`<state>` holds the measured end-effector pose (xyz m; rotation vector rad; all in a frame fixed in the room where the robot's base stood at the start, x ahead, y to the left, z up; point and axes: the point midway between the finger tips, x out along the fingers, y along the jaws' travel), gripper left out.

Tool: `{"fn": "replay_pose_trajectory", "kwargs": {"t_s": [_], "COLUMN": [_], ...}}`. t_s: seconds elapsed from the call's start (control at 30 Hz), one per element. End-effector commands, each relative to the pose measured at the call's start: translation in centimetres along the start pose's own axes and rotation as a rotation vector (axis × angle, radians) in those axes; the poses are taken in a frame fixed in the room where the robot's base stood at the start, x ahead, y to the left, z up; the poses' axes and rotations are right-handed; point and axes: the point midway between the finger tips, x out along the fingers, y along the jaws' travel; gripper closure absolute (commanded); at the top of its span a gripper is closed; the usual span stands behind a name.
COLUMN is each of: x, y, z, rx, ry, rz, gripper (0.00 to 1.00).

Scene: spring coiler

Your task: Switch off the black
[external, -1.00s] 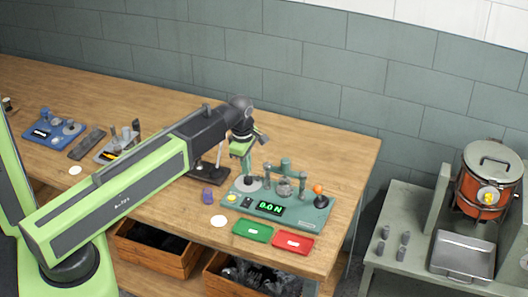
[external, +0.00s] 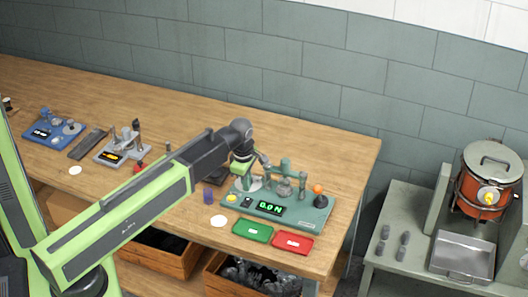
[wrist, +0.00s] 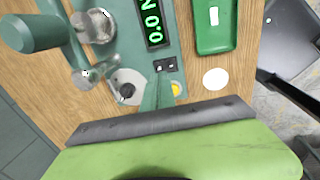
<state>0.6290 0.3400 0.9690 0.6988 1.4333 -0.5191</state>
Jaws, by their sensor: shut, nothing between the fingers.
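A teal spring tester (external: 290,212) stands at the right end of the wooden bench, with a lit green display (external: 264,208) that also shows in the wrist view (wrist: 153,24). In the wrist view a small black switch block (wrist: 166,65) with light marks sits beside the display. A round black knob (wrist: 126,90) on a pale disc and a yellow button (wrist: 176,89) are near it. My gripper (wrist: 157,83) is shut and empty, its tips close to the switch block; I cannot tell whether they touch. In the external view my gripper (external: 242,179) is over the tester's left end.
A green tray (external: 252,230) and a red tray (external: 293,241) lie in front of the tester. A white disc (external: 218,221) and a purple piece (external: 208,195) are left of them. Blue (external: 55,132) and grey (external: 117,150) devices stand farther left. Bare bench lies behind.

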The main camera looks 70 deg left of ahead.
Motion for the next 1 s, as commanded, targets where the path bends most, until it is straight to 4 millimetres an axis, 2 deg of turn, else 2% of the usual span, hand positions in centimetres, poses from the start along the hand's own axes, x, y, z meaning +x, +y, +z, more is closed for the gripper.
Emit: {"fn": "replay_pose_trajectory", "kwargs": {"t_s": [0.03,0.23,0.6,0.73,1.0], "x": [2.3,5.2,5.2,6.3,5.9], "y": [-0.1,-0.1,0.0,0.2,0.0], "z": [0.0,0.0,0.0,0.0,-0.1], "rx": [0.000,0.000,0.000,0.000,0.000], "ry": [0.000,0.000,0.000,0.000,0.001], "rz": [0.000,0.000,0.000,0.000,-0.002], "gripper": [1.00,1.00,1.00,1.00,1.00]}}
